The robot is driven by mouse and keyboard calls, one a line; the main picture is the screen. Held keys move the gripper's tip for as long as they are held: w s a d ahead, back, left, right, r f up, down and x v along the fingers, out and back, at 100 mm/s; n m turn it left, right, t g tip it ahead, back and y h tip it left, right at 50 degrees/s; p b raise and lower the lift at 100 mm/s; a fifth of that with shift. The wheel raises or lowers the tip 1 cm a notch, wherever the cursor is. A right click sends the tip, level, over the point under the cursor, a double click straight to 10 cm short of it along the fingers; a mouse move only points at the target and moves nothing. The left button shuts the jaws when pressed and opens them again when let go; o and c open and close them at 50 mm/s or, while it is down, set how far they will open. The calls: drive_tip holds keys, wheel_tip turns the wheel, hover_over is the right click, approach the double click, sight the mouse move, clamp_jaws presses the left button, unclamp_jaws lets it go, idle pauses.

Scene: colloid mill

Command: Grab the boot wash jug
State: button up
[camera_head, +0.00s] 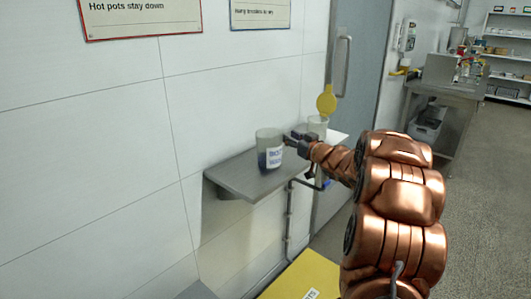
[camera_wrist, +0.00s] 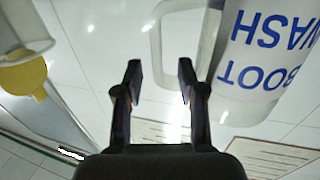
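The boot wash jug (camera_head: 268,146) stands upright on a small metal wall shelf (camera_head: 236,176) in the head view. It is pale and translucent with blue lettering. In the wrist view the jug (camera_wrist: 262,62) fills the right side, its "BOOT WASH" lettering upside down. Its pale handle (camera_wrist: 157,48) points left, toward my fingers. My gripper (camera_head: 291,139) is just right of the jug in the head view. In the wrist view my gripper (camera_wrist: 160,75) is open, with the handle just beyond and partly between the fingertips. I cannot tell whether they touch.
A second pale container (camera_head: 318,124) stands on the shelf behind my gripper. A yellow round thing (camera_head: 326,101) is near it, by a grey door with a handle (camera_head: 342,66). Signs (camera_head: 140,17) hang on the white wall. A yellow surface (camera_head: 304,277) lies below. The floor at right is clear.

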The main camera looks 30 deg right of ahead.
drive_tip(key=shift+w+d, duration=0.1)
drive_tip(key=shift+w, duration=0.4)
drive_tip(key=shift+c, duration=0.2)
clamp_jaws()
